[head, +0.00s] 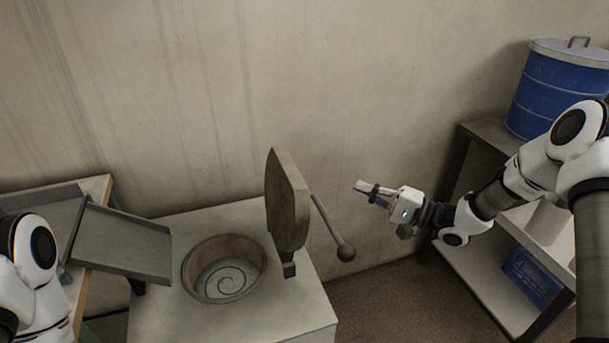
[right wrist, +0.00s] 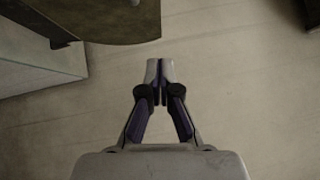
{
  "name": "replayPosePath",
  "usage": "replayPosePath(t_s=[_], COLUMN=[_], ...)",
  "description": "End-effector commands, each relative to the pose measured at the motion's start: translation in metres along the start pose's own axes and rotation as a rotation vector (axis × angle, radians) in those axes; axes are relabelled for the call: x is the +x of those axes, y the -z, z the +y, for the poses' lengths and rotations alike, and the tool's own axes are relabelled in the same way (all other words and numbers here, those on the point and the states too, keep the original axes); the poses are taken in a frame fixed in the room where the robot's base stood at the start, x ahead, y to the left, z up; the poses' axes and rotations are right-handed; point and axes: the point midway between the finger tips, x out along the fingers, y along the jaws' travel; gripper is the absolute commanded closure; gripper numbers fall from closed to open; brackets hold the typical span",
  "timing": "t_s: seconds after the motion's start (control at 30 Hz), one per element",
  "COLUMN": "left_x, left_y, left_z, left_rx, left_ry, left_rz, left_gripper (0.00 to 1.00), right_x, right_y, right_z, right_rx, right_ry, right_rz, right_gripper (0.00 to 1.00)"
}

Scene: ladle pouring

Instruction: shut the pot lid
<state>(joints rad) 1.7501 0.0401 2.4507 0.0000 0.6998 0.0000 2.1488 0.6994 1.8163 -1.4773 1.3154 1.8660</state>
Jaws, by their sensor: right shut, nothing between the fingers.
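The pot (head: 188,272) is a round brownish vessel set in the pale counter, with a spiral on its floor. Its lid (head: 287,205) stands open, upright at the pot's right side. A rod handle with a dark ball knob (head: 346,252) sticks out from the lid to the right. My right gripper (head: 360,187) is to the right of the lid, near the upper part of the handle, apart from both. In the right wrist view its fingers (right wrist: 160,70) are together and empty, and part of the lid (right wrist: 95,18) shows at upper left. My left gripper is out of view.
The counter (head: 285,322) has bare space in front of the pot. A grey tray (head: 120,240) sits at its left. At right, a shelf (head: 455,275) carries a blue barrel (head: 550,100), with a blue box (head: 530,277) below. A wall stands behind.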

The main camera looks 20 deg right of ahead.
Motion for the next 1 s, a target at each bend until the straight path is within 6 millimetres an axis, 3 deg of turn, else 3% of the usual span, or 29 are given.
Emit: replayPosePath(t_s=[0.4, 0.5, 0.7, 1.0], left_x=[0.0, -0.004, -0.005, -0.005], left_y=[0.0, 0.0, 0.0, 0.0], left_z=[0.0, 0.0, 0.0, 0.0], left_rx=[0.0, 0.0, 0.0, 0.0], left_ry=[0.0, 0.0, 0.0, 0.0], left_rz=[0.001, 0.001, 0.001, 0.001], left_gripper=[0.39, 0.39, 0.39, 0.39], right_x=[0.089, 0.102, 0.114, 0.115], right_y=[-0.002, -0.016, -0.028, -0.029], right_z=[0.002, 0.0, 0.001, 0.001], right_rx=[-0.003, 0.0, 0.0, -0.001], right_ry=[-0.005, -0.004, -0.003, -0.003], right_rz=[-0.004, -0.003, 0.0, 0.001], right_gripper=[1.0, 1.0, 1.0, 1.0])
